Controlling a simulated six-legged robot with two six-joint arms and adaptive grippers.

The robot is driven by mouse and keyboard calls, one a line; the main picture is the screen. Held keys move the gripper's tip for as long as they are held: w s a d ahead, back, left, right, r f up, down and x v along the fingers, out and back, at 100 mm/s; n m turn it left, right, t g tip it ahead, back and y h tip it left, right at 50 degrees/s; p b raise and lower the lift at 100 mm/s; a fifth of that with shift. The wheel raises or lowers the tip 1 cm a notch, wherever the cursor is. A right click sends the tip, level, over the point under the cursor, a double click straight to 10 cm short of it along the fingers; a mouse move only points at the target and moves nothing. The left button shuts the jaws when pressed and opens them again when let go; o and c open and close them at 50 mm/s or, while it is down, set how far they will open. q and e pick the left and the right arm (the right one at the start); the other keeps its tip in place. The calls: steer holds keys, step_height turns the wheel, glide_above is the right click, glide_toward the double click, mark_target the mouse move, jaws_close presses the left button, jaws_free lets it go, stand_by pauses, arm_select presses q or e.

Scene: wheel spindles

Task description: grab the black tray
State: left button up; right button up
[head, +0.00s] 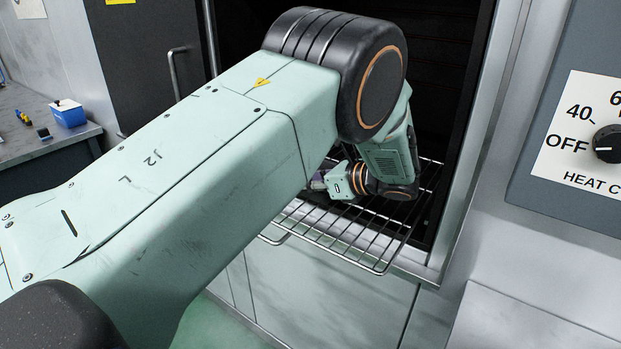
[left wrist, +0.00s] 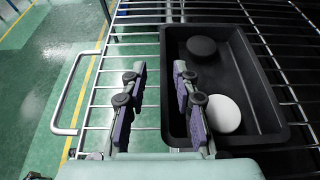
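The black tray (left wrist: 268,92) lies on a wire rack (left wrist: 95,95) in the left wrist view. It holds a dark round piece (left wrist: 201,47) and a white round piece (left wrist: 223,114). My left gripper (left wrist: 158,75) is open, with its two purple-padded fingers apart and nothing seen between them but the tray's left edge. The left finger is outside the tray over the rack; the right finger overlaps the tray's inside. I cannot tell whether either finger touches it. In the head view the left gripper (head: 318,184) is partly hidden by my arm, and the tray is not visible. My right gripper is not in view.
The pulled-out rack (head: 372,252) sticks out of a dark oven opening (head: 440,80) with a metal frame. A heat control panel (head: 560,100) is on the right. A bench (head: 45,150) with a blue box (head: 68,116) stands at the left. Green floor (left wrist: 40,75) lies below the rack.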

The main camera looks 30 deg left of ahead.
mark_target(293, 193)
arm_select(q)
steer(key=a+f, duration=0.1)
steer(key=a, duration=0.1)
steer(key=w+a+f, duration=0.1)
steer(key=a, duration=0.1)
steer(key=shift+w+f, duration=0.2)
steer(key=shift+s+r, duration=0.3)
steer(key=shift+s, duration=0.1)
steer(key=shift+w+f, duration=0.3)
steer(key=shift+w, duration=0.1)
steer(key=c, duration=0.6)
steer(key=shift+s+r, duration=0.25)
steer(key=shift+s, duration=0.05)
jaws_close()
steer(key=shift+w, duration=0.1)
